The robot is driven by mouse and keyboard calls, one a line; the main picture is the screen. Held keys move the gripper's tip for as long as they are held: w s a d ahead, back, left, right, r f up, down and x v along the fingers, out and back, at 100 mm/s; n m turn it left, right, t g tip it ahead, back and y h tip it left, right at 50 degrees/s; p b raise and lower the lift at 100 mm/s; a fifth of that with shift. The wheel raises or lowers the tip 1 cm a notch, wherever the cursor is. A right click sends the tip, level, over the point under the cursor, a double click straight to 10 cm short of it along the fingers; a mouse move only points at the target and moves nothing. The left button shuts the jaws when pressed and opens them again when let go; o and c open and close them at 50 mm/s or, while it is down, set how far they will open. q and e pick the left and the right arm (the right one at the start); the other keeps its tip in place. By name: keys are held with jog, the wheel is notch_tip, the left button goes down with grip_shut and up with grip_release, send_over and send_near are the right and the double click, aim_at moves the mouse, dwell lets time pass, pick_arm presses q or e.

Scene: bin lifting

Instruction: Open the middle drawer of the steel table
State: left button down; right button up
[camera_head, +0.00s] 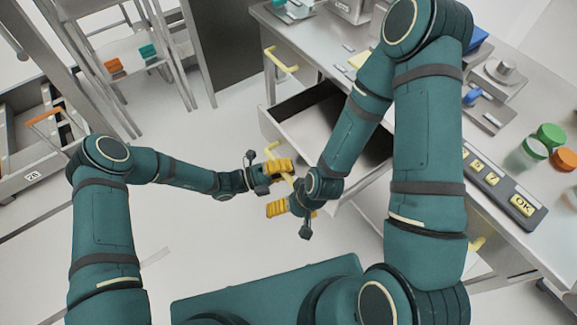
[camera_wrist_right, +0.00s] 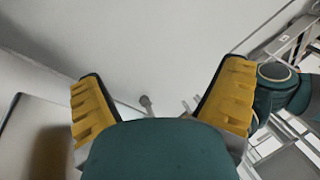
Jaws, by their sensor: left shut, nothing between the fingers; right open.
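The middle drawer (camera_head: 300,137) of the steel table (camera_head: 313,48) is pulled out, with its dark inside showing. Its pale yellow handle (camera_head: 271,151) is partly hidden behind my grippers. My left gripper (camera_head: 280,166) is shut and empty, at the handle; I cannot tell whether it touches it. My right gripper (camera_head: 279,205) is open just below the left one, in front of the drawer, and my right arm covers part of the drawer. In the right wrist view my right gripper (camera_wrist_right: 160,100) has its yellow fingers wide apart with nothing between them.
Another yellow drawer handle (camera_head: 282,60) is at the upper left of the table, and one (camera_head: 477,243) at lower right. On the tabletop are a button panel (camera_head: 505,188) and a green-lidded jar (camera_head: 551,134). A cart (camera_head: 35,150) stands far left. Floor between is clear.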

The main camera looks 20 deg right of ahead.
pick_arm(q)
jog(key=c, duration=0.9)
grip_release()
jog(key=shift+a, duration=0.1)
jog(key=a+f, duration=0.2)
jog(key=a, duration=0.9)
jog(key=shift+w+a, duration=0.3)
jog(key=shift+a, duration=0.05)
jog(key=shift+f, duration=0.1)
